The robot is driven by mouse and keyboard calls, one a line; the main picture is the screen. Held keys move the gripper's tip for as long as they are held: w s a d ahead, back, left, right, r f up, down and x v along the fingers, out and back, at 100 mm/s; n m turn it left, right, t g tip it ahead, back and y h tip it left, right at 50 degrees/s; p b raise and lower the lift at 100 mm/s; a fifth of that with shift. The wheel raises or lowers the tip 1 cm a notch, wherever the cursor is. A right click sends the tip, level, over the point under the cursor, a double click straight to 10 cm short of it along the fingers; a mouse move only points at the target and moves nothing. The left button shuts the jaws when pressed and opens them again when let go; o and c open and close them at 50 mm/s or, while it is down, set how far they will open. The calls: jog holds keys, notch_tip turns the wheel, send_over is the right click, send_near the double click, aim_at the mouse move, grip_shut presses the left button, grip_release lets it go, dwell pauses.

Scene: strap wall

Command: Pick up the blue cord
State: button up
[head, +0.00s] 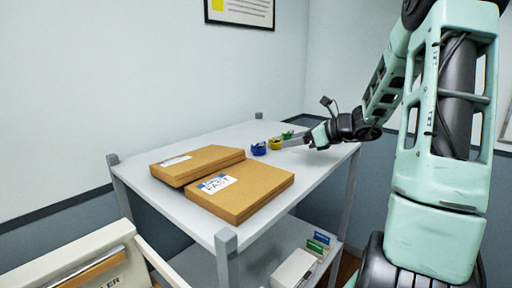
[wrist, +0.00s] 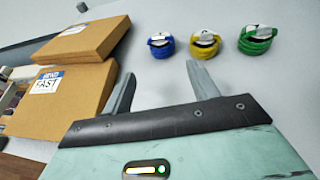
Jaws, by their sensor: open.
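The blue cord (wrist: 161,46) is a small coiled bundle with a pale band on top. It rests on the grey table top (wrist: 160,125), leftmost of three coils in the wrist view. In the head view the blue cord (head: 258,149) lies beside the boxes. My gripper (wrist: 163,82) is open and empty, its two fingers pointing toward the coils. The blue cord lies beyond the fingertips, apart from them. In the head view my gripper (head: 308,139) is low over the table's right side, to the right of the blue cord.
A yellow cord (wrist: 203,44) and a green cord (wrist: 257,39) sit right of the blue one. Two flat cardboard boxes (head: 250,190) (head: 197,162) lie at the table's left and front. A lower shelf (head: 205,268) holds a white box (head: 293,270). Corner posts (head: 227,255) rise above the table top.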

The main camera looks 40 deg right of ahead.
aim_at(261, 148)
jog(key=p+x, duration=0.1)
jog(key=x, duration=0.6)
jog(key=shift+w+a+f, duration=0.1)
jog(key=shift+w, duration=0.15)
jog(key=shift+p+x, duration=1.5)
jog(key=shift+x, duration=1.4)
jog(key=shift+f, duration=0.2)
jog(key=c, duration=0.7)
